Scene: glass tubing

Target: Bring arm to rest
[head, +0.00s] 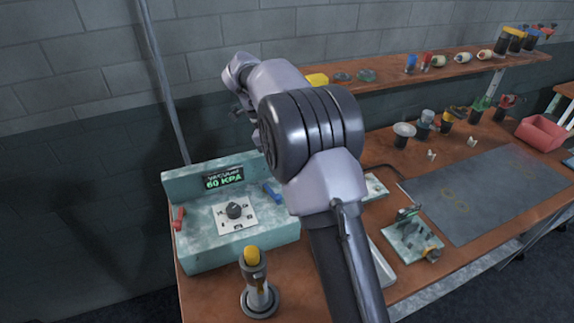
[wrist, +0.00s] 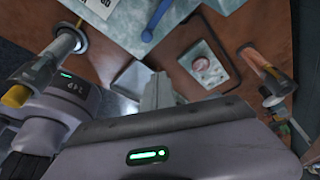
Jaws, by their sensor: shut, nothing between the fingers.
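My arm rises through the middle of the head view and is folded, with its bulky dark joint hiding the bench behind it. My gripper is not clearly seen in the head view, where the arm's far end points up and left. In the wrist view, the pale fingers of my gripper (wrist: 157,88) are together above the bench, with nothing between them. They look apart from everything on the bench.
A teal vacuum box (head: 240,248) reading 60 KPA stands front left. A yellow-topped metal stand (head: 257,285) is before it. A green-based fixture (head: 410,238), dark mat (head: 490,195) and red bin (head: 543,132) lie right. A shelf (head: 390,70) runs behind.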

